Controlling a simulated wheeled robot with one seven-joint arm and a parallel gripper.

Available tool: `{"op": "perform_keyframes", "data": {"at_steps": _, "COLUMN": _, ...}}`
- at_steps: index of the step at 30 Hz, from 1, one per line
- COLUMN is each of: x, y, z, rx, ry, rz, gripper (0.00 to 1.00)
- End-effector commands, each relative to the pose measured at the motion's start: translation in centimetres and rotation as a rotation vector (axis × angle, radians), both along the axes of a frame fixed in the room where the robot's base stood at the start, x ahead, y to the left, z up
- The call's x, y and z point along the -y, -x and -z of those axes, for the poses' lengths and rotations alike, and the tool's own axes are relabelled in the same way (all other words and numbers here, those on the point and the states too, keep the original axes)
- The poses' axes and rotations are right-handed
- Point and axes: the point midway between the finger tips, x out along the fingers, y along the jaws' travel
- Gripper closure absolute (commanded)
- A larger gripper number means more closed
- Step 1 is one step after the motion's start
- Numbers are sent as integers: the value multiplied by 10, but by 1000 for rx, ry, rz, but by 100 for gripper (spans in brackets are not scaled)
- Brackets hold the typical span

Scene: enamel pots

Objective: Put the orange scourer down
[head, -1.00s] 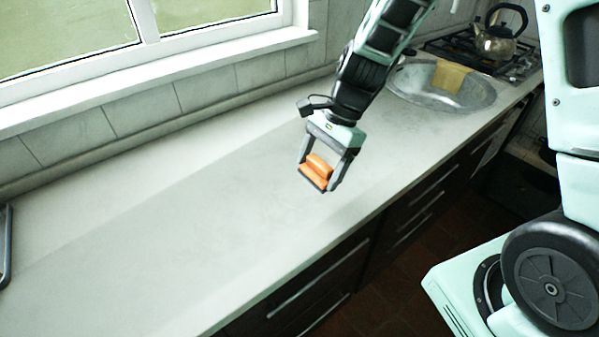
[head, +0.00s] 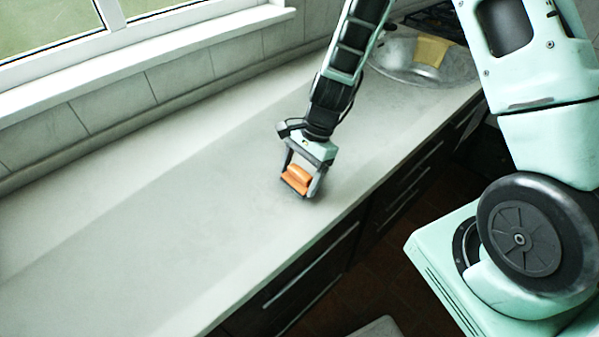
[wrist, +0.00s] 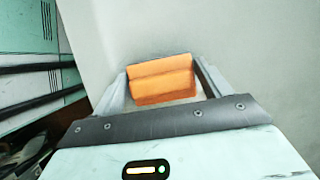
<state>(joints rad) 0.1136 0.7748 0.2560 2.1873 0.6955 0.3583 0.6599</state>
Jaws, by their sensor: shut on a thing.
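The orange scourer (head: 297,178) is a small block between the fingers of my gripper (head: 300,185). My gripper is shut on it and points down at the pale countertop (head: 150,240). The scourer is at or just above the counter surface; I cannot tell whether it touches. In the wrist view the scourer (wrist: 161,80) sits between the two grey fingers, with the pale counter behind it.
The counter around my gripper is clear. A metal sink (head: 400,65) with a yellow cloth (head: 432,50) over its rim is at the back right. A tiled wall and a window (head: 50,35) run along the back. Dark drawers drop below the front edge.

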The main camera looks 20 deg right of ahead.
Motion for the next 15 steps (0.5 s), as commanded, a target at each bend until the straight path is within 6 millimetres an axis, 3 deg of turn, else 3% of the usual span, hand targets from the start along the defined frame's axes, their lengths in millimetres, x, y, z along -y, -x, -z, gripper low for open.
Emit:
{"op": "perform_keyframes", "data": {"at_steps": 11, "x": 0, "y": 0, "z": 5, "rx": 1, "ry": 0, "rz": 0, "gripper": 45}}
{"op": "perform_keyframes", "data": {"at_steps": 12, "x": 0, "y": 0, "z": 4, "rx": 1, "ry": 0, "rz": 0, "gripper": 15}}
{"op": "perform_keyframes", "data": {"at_steps": 14, "x": 0, "y": 0, "z": 3, "rx": 1, "ry": 0, "rz": 0, "gripper": 2}}
{"op": "perform_keyframes", "data": {"at_steps": 15, "x": 0, "y": 0, "z": 3, "rx": 1, "ry": 0, "rz": 0, "gripper": 2}}
